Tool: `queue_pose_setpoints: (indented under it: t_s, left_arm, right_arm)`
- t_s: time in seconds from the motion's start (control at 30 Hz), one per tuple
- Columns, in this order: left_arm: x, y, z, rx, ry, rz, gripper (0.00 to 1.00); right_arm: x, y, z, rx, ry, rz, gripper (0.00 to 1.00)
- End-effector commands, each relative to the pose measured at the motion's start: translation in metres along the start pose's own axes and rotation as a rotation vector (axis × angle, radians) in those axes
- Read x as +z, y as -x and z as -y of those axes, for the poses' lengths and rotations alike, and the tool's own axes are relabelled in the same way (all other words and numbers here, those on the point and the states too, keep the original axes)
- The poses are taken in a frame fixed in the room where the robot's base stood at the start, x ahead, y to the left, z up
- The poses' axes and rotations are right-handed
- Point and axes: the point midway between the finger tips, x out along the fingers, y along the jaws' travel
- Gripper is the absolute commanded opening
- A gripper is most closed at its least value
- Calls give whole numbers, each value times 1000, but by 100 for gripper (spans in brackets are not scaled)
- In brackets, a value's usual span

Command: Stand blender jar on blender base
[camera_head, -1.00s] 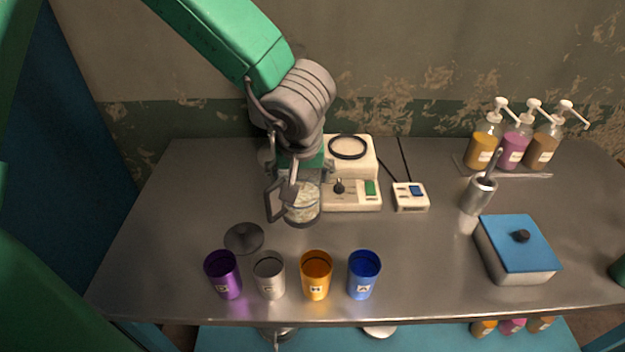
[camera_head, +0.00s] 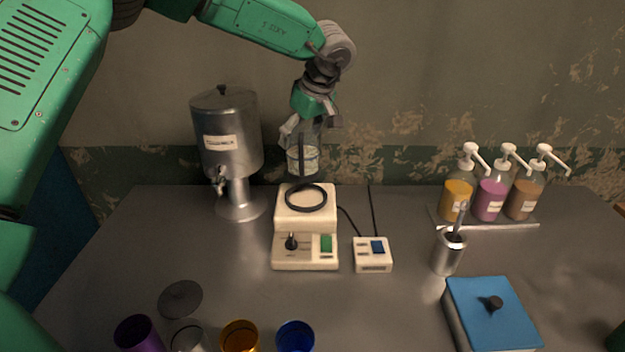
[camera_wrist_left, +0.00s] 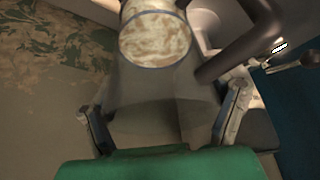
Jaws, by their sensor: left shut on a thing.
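The blender jar (camera_head: 303,160) is clear, with a dark handle and pale contents low in it. My left gripper (camera_head: 307,130) is shut on the jar near its top and holds it upright in the air. In the left wrist view, the jar (camera_wrist_left: 160,95) lies between the two fingers of the gripper (camera_wrist_left: 165,115). The blender base (camera_head: 306,240) is cream, with a black ring on top, a dark knob and a green switch. In the head view the jar hangs above and slightly behind the ring, apart from it. My right gripper is not in view.
A steel dispenser (camera_head: 228,140) stands close left of the base. A small switch box (camera_head: 373,255) with cords sits to its right. A round lid (camera_head: 180,299) and several cups, including a blue cup (camera_head: 295,337), are in front. Pump bottles (camera_head: 491,195) stand at the right.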

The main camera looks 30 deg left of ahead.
Motion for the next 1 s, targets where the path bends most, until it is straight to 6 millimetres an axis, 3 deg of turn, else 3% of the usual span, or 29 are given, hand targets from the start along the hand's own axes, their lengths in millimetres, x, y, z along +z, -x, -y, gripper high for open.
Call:
queue_pose_setpoints:
  t_s: [0.43, 0.57, 0.6, 0.83, 0.87, 0.9, 1.0]
  left_arm:
    - [37, -46, -5, -2, -7, -17, 34]
    - [38, -58, -4, 2, -4, -11, 34]
    - [37, -60, -4, 4, -4, -8, 28]
    - [35, -63, -4, 4, -4, -4, 27]
    - [35, -64, -3, 2, -4, -4, 86]
    - [35, -63, -3, 2, -4, -5, 100]
    - [36, -62, -3, 2, -4, -7, 100]
  right_arm:
    - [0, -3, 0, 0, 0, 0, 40]
    - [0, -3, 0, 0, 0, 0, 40]
    - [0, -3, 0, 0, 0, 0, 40]
    - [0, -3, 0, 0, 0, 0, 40]
    - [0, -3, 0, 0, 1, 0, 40]
    - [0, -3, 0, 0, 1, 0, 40]
    - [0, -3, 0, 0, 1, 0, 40]
